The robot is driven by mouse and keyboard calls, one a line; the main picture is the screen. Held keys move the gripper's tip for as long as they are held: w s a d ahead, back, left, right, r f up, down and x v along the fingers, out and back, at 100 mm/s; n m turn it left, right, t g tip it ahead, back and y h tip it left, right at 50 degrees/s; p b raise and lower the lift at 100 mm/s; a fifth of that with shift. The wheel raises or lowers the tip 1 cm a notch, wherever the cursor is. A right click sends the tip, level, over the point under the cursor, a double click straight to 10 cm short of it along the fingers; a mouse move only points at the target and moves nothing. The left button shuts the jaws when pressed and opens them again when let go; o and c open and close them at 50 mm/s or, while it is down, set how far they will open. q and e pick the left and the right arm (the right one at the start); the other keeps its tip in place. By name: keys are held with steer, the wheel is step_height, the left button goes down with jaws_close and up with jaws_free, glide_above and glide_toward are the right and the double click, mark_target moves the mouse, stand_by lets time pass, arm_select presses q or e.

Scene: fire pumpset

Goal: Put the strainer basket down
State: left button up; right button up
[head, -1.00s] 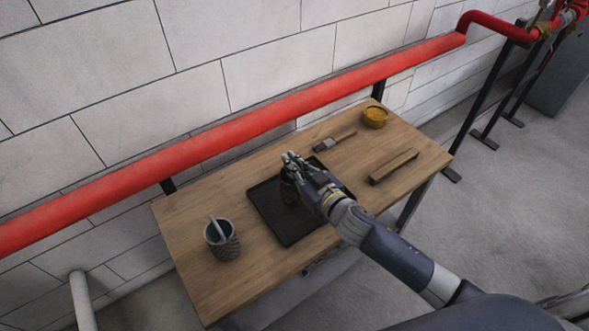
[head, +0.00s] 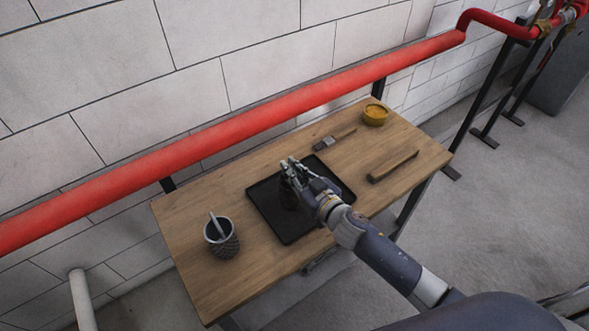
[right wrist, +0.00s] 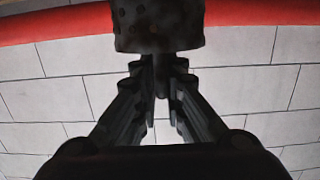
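The strainer basket is a dark, perforated cylinder. In the right wrist view the basket (right wrist: 158,25) fills the top middle, just beyond the fingertips. My right gripper (right wrist: 162,68) has its fingers close together on a narrow part at the basket's end. In the head view the right gripper (head: 290,172) is over the black tray (head: 290,232), with the dark basket (head: 288,198) partly hidden at its fingers. I cannot tell whether the basket touches the tray. My left gripper is not in view.
The tray lies on a wooden table (head: 195,270). A grey patterned cup (head: 223,243) with a stick stands left of it. A brush (head: 330,141), a yellow pot (head: 375,115) and a wooden-handled tool (head: 393,166) lie to the right. A red pipe (head: 240,122) runs behind.

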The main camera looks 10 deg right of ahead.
steer(key=shift+o, duration=0.6)
steer(key=shift+r, duration=0.15)
steer(key=b+v, duration=0.2)
steer(key=v, duration=1)
